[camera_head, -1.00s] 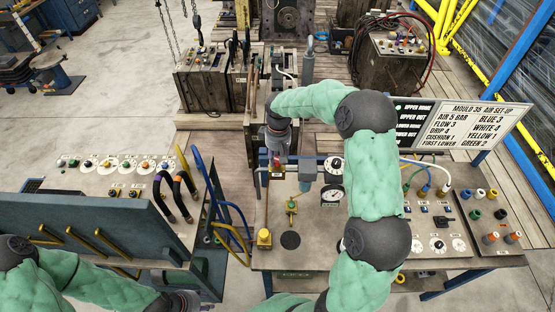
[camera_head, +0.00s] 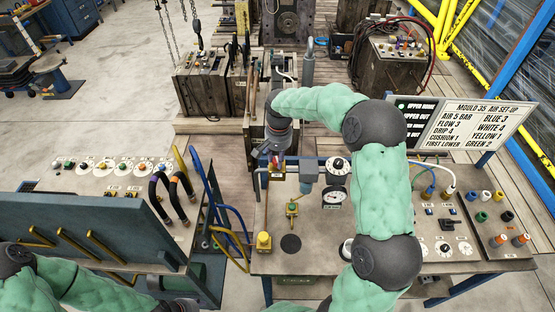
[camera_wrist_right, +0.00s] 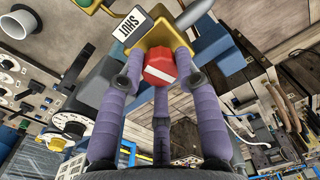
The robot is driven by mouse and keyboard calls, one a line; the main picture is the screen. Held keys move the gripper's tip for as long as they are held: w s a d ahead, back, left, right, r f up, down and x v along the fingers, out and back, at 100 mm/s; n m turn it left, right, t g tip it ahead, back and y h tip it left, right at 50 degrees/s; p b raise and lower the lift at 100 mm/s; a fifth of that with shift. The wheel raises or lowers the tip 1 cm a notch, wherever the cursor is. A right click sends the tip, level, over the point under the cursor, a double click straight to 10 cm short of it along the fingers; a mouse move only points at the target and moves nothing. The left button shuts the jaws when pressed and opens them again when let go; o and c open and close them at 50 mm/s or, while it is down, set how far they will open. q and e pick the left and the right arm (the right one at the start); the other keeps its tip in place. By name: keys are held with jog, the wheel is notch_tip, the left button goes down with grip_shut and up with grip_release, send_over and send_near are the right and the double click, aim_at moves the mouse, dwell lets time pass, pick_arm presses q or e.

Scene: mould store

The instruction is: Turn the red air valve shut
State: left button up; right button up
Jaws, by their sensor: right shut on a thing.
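The red air valve knob (camera_wrist_right: 158,64) is a small faceted red cap with a white bar across its face. It sits on a yellow-gold body in the right wrist view, with a white SHUT label (camera_wrist_right: 128,30) beside it. My right gripper (camera_wrist_right: 161,76) has its purple-grey fingers around the knob and is shut on it. In the head view my right gripper (camera_head: 273,152) is at the bench's back left, largely covering the valve. My left arm (camera_head: 75,295) lies low at the left; its fingers are out of the picture.
A pressure gauge (camera_head: 334,197) and a white dial (camera_head: 337,165) are close to the right of my gripper. A yellow-based knob (camera_head: 264,242) and a small yellow-green valve (camera_head: 292,209) stand nearer the front. Blue hoses (camera_head: 205,190) rise at the left.

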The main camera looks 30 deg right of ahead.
jog(key=shift+w+r+m+b, duration=0.15)
jog(key=shift+m+b, duration=0.25)
jog(key=shift+m, duration=1.2)
jog(key=shift+d, duration=0.1)
jog(key=o, duration=1.1)
jog(key=shift+c, duration=0.2)
jog(key=shift+o, duration=0.4)
notch_tip(320, 180, up, 12)
jog(key=shift+s, duration=0.2)
jog(key=shift+d, duration=0.1)
